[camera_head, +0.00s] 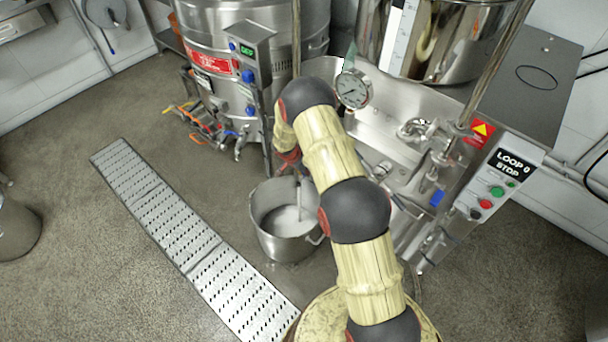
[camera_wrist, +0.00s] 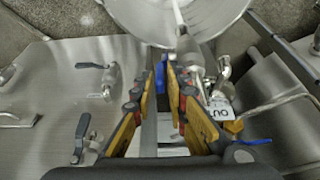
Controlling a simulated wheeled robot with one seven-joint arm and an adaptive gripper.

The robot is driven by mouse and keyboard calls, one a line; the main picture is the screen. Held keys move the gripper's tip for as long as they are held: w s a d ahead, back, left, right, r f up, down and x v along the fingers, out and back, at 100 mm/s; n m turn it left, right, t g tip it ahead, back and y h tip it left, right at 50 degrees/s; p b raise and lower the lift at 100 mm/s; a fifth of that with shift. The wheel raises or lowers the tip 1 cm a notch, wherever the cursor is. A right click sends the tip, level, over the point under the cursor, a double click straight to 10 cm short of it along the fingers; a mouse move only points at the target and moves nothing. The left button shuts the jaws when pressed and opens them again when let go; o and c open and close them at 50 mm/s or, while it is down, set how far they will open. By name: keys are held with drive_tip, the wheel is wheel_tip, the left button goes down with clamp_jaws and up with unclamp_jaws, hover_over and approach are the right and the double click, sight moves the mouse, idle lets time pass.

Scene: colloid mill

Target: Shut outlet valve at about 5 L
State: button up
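A steel bucket (camera_head: 262,235) stands on the floor with pale liquid (camera_head: 287,220) in it. A whitish stream (camera_head: 299,195) runs down into it. In the wrist view the bucket (camera_wrist: 139,22) is at the top, and the stream (camera_wrist: 178,12) comes from a steel outlet pipe (camera_wrist: 188,47). A tag (camera_wrist: 220,108) reading "OU" hangs beside this pipe. My gripper (camera_wrist: 160,72) has its two yellow-padded fingers apart, left of the pipe. Something blue (camera_wrist: 160,73) shows between the fingertips; I cannot tell whether they touch it.
A control box (camera_head: 498,184) reads "LOOP 0 STOP". A dial gauge (camera_head: 353,89) stands behind my arm. A steel vessel (camera_head: 245,20) with hoses is at the back. A floor grate (camera_head: 180,232) lies left of the bucket. Black-handled valves (camera_wrist: 82,130) are left of my gripper.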

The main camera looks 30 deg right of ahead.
drive_tip(key=shift+w+d+f, duration=0.1)
drive_tip(key=shift+d+f, duration=0.05)
drive_tip(key=shift+f, duration=0.1)
drive_tip(key=shift+c, duration=0.8)
clamp_jaws()
